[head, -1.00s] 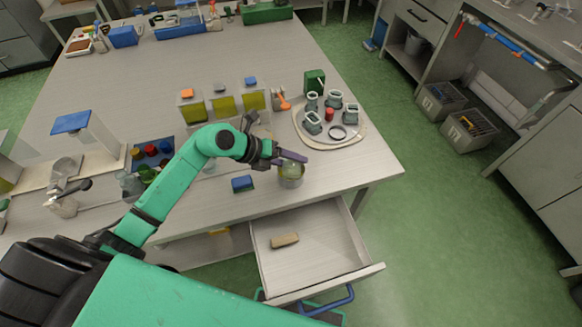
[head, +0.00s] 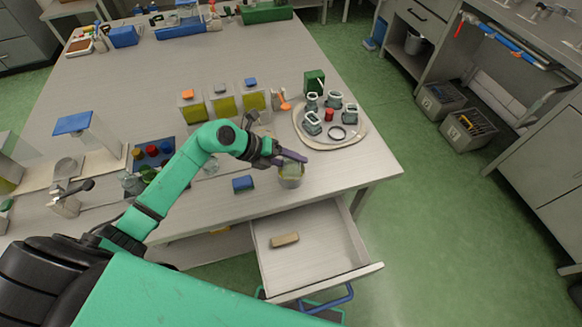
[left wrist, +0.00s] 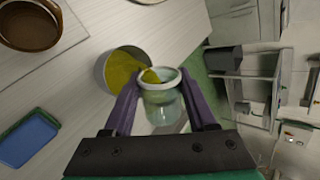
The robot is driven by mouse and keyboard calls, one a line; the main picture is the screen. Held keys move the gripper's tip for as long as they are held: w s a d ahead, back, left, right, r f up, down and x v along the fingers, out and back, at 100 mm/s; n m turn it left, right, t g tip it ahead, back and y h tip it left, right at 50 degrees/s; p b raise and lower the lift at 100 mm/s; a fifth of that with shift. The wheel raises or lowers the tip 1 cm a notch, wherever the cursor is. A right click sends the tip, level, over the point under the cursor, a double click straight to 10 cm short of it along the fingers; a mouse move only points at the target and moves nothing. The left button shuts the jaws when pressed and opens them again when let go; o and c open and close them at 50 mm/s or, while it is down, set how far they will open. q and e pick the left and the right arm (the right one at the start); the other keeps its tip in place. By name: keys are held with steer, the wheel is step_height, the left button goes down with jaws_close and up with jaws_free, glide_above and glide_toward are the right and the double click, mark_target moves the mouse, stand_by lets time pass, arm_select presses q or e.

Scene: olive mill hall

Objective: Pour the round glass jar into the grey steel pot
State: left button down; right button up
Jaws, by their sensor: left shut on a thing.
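My left gripper (head: 284,160) is shut on the round glass jar (left wrist: 162,104), its purple fingers on either side of the glass. The jar is tilted, with its pale rim at the edge of the grey steel pot (left wrist: 104,75). The jar's body looks clear and mostly empty. Yellow-green contents show at its mouth and inside the pot. In the head view the pot (head: 291,183) stands near the table's front edge, directly under the gripper, and the jar is partly hidden by the fingers. My right gripper is not in view.
A blue box (head: 243,183) stands left of the pot. An open drawer (head: 320,250) holding a tan block (head: 285,239) juts out below the table edge. A round tray (head: 350,137) with several small items lies behind. Yellow-filled containers (head: 223,106) stand behind the arm.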

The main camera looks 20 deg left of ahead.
arm_select(q)
steer(key=shift+r+g+p, duration=0.1)
steer(key=shift+g+p, duration=0.2)
steer(key=shift+p, duration=0.05)
stand_by(0.6)
steer(key=shift+w+f+n+g+h, duration=0.15)
steer(key=shift+f+n+g+h, duration=0.25)
steer(key=shift+f+n+g, duration=0.25)
stand_by(1.5)
steer(key=shift+g, duration=0.25)
stand_by(0.4)
